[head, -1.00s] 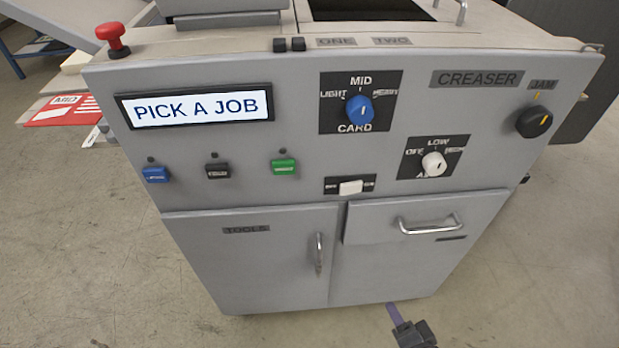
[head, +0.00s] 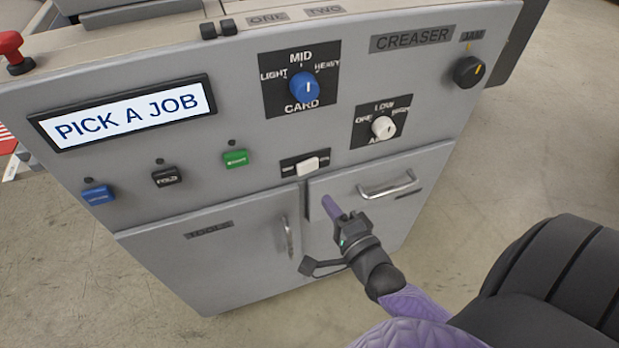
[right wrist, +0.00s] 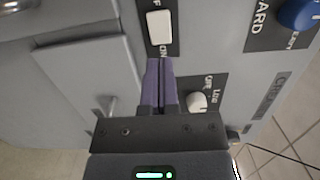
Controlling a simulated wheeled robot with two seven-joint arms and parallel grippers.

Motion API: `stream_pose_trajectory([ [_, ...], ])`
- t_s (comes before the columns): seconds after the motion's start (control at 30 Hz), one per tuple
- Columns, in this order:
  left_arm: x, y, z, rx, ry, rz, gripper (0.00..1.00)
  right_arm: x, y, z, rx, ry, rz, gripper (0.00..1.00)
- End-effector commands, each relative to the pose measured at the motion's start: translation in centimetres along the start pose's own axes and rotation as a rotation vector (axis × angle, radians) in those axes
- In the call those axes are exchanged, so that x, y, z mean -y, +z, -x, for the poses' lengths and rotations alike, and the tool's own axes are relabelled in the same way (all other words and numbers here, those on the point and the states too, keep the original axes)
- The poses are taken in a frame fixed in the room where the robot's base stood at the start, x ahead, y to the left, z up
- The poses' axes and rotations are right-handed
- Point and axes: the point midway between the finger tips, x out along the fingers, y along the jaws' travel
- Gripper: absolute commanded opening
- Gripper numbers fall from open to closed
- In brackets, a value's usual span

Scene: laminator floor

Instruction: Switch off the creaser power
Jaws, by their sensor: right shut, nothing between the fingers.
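The creaser (head: 412,38) is a grey cabinet with a sloping control front. Its white rocker switch (head: 307,164) sits on a small black plate near the middle, above the doors; lettering beside it is small, and which side is pressed in cannot be told. The switch also shows in the right wrist view (right wrist: 159,27), with "ON" lettering just below it. My right gripper (head: 328,205) is shut and empty, its purple fingers below and slightly right of the switch. In the right wrist view, the fingertips (right wrist: 160,62) point at the switch with a small gap. My left gripper is out of view.
Nearby are a white knob (head: 383,127), a blue card knob (head: 304,87), a black jam knob (head: 467,71) and a green button (head: 235,158). The display (head: 128,113) reads PICK A JOB. A drawer handle (head: 388,186) and door handle (head: 287,238) stick out below.

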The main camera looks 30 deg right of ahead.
Motion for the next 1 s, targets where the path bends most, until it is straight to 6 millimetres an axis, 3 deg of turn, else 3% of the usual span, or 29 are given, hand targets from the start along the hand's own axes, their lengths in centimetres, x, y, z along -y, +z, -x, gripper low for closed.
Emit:
stream_pose_trajectory([
  [0.2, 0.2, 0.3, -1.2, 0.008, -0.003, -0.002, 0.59, -0.2, 0.0, -4.7, -0.001, -0.001, 0.000, 0.00],
  [0.4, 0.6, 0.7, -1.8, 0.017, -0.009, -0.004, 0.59, -0.2, 0.0, -7.3, 0.000, 0.000, 0.000, 0.00],
  [0.83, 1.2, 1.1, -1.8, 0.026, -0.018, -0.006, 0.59, 0.0, 0.0, -8.0, -0.003, 0.002, 0.000, 0.00],
  [1.0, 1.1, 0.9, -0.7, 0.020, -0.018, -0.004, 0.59, 0.4, 0.3, -8.8, -0.107, -0.004, -0.008, 0.00],
])
